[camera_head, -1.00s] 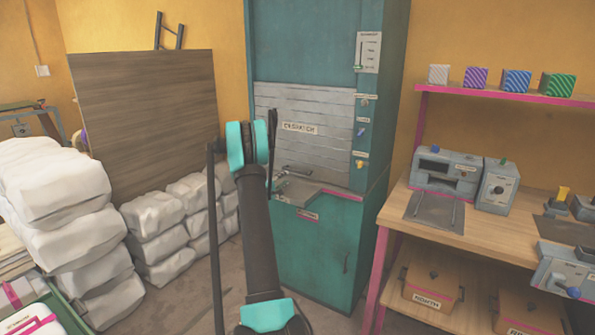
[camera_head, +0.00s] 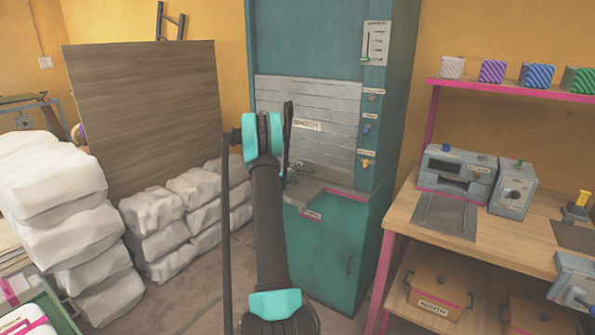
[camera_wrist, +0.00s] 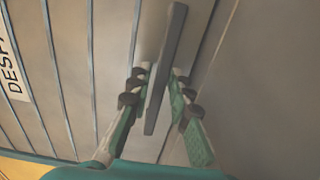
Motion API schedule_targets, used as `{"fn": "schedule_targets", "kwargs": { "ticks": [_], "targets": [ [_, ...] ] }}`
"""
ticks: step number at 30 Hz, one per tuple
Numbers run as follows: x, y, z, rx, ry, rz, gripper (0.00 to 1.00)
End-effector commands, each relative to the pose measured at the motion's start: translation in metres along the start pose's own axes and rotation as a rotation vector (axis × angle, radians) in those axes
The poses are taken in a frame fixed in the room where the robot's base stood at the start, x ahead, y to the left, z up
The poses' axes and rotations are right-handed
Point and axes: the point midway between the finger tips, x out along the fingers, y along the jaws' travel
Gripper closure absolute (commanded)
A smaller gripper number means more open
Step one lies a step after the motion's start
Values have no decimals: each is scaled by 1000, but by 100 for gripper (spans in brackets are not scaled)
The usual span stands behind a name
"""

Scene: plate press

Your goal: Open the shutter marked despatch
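The grey slatted shutter (camera_head: 330,108) is down in the front of the teal cabinet (camera_head: 320,40). Its white label (camera_head: 308,125) is partly covered by my arm in the head view. A long grey bar (camera_wrist: 165,65), which looks like a handle, runs between the fingers of my gripper (camera_wrist: 161,78). The fingers are apart, one on each side of the bar, with a narrow gap visible. In the head view my arm hides most of the gripper.
A column of small controls (camera_head: 368,128) and a slider scale (camera_head: 375,43) are right of the shutter. A workbench (camera_head: 400,215) with machines stands at the right. White sacks (camera_head: 55,195) and a brown board (camera_head: 145,110) are at the left.

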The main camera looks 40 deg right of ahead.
Motion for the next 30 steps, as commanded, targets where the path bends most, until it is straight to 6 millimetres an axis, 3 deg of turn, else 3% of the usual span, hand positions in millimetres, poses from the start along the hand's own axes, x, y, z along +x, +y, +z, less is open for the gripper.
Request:
{"fn": "schedule_targets", "kwargs": {
  "ticks": [4, 20, 26, 30],
  "targets": [
    [0, 0, 0, 0, 0, 0, 100],
    [0, 7, 0, 0, 0, 0, 100],
    [-1, 40, 0, 0, 0, 0, 100],
    [-1, 81, 0, 0, 0, 0, 100]
  ]
}}
